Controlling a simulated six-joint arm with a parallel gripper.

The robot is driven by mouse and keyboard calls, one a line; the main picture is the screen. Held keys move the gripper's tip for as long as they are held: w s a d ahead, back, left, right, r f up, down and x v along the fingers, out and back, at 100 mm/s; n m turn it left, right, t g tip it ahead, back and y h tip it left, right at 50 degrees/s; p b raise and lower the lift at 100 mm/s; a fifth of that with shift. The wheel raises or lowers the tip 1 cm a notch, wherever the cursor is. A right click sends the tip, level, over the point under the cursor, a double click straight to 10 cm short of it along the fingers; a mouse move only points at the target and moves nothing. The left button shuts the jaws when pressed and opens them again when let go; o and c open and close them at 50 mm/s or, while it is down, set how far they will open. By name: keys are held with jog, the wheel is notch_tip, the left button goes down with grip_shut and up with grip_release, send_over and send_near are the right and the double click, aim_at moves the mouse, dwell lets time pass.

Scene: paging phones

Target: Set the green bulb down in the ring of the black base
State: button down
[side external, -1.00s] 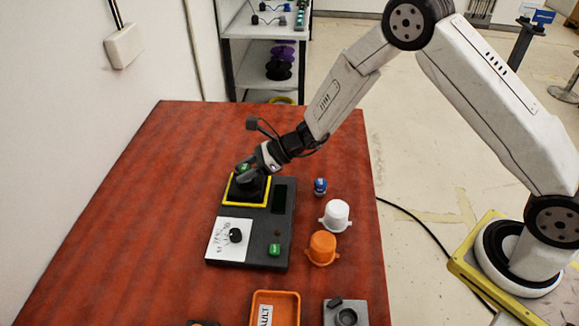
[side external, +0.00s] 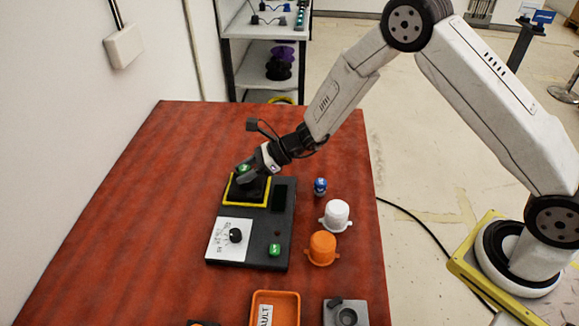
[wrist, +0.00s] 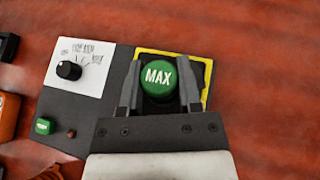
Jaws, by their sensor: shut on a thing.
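A round green piece (wrist: 157,77) with "MAX" in white on its top is the bulb-like thing between my fingers; it also shows in the side view (side external: 243,168). My gripper (wrist: 158,68) is shut on it, one finger on each side. In the side view my gripper (side external: 249,173) is tilted, over the yellow square frame (side external: 266,202) on the dark panel (side external: 262,250). Black shows around the green piece inside that frame. I see no clear ring there, and cannot tell whether the piece touches what is below. A grey block (side external: 331,319) with a dark ring stands at the front right.
The panel also has a black knob (side external: 235,235) on a white plate and a small green button (side external: 274,250). Right of it are a blue-topped piece (side external: 320,186), a white cup (side external: 336,214) and an orange cup (side external: 322,248). An orange tray (side external: 275,295) lies in front. The table's left side is clear.

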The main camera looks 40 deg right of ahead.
jog(key=shift+f, duration=0.2)
dwell(0.5)
grip_release()
dwell(0.3)
jog(key=shift+r, duration=2.9)
